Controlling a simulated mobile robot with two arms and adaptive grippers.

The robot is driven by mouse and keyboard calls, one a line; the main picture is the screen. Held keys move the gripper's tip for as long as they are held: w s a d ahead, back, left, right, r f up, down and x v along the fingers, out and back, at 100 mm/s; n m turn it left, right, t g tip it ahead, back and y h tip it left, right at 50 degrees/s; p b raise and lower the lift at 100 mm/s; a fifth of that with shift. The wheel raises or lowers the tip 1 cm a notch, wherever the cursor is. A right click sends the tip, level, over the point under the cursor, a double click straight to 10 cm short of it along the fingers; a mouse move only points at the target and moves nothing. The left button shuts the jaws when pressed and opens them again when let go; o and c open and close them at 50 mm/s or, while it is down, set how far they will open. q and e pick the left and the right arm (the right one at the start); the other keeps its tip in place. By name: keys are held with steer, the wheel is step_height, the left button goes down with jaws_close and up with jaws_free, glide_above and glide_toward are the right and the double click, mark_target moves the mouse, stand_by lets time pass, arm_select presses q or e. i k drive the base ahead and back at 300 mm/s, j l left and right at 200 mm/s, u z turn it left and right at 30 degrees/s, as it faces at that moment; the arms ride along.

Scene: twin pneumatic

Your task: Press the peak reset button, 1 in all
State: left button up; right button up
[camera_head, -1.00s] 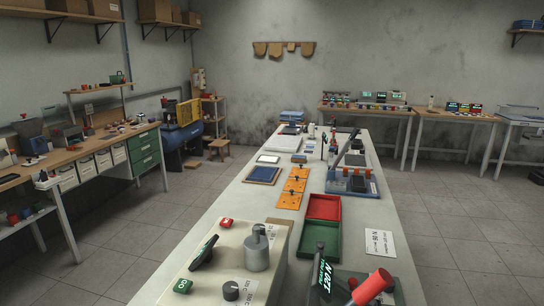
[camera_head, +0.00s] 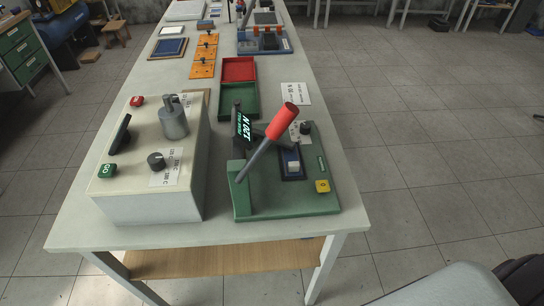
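A green lever press (camera_head: 290,205) stands at the near end of the long table, with a red-handled lever (camera_head: 283,121) tilted up to the right. A yellow button (camera_head: 322,186) sits on the front right corner of its base; its label is too small to read. A dark display with glowing characters (camera_head: 243,127) is on the press column, and a dark knob (camera_head: 306,128) is at the back of the base. I cannot tell from lettering which button is the peak reset. Neither gripper is in view.
Left of the press is a pale control box (camera_head: 150,205) with a green GO button (camera_head: 108,169), a red button (camera_head: 137,101), a knob (camera_head: 156,161) and a metal cylinder (camera_head: 173,120). Red (camera_head: 253,70) and green (camera_head: 222,101) trays lie behind.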

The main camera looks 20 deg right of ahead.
mark_target(322, 185)
steer(key=i+l+z, duration=0.1)
steer(key=z, duration=0.85)
steer(key=l, duration=0.1)
